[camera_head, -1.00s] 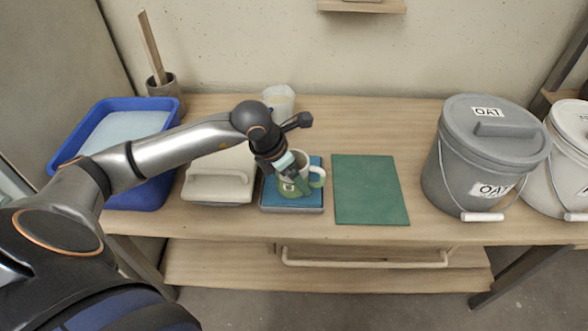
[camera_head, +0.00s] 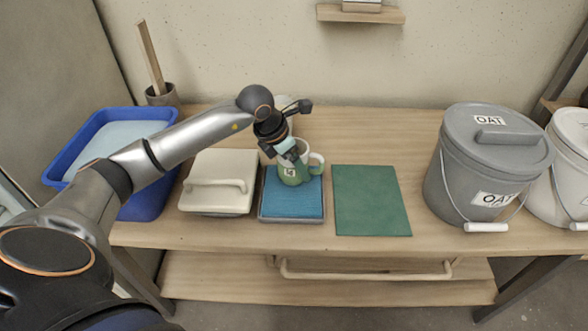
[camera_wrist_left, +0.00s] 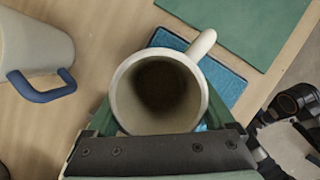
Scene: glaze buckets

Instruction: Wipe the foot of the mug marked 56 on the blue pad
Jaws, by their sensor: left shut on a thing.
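My left gripper (camera_head: 287,157) is shut on a mug (camera_head: 291,173), cream at the rim and green below, with a white label too small to read. The mug is upright, its handle to the right. It overlaps the far part of the blue pad (camera_head: 293,205), which lies in a grey tray. I cannot tell whether its foot touches the pad. In the left wrist view I look into the mug's open mouth (camera_wrist_left: 158,92), between the fingers; the pad (camera_wrist_left: 226,82) shows behind its handle. My right gripper is not in view.
A green mat (camera_head: 371,200) lies right of the pad, a lidded cream box (camera_head: 217,195) left of it. A pale cup with a blue handle (camera_wrist_left: 35,45) stands behind, partly hidden by my arm. A blue tub (camera_head: 130,205) is far left, a grey OAT bucket (camera_head: 465,180) right.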

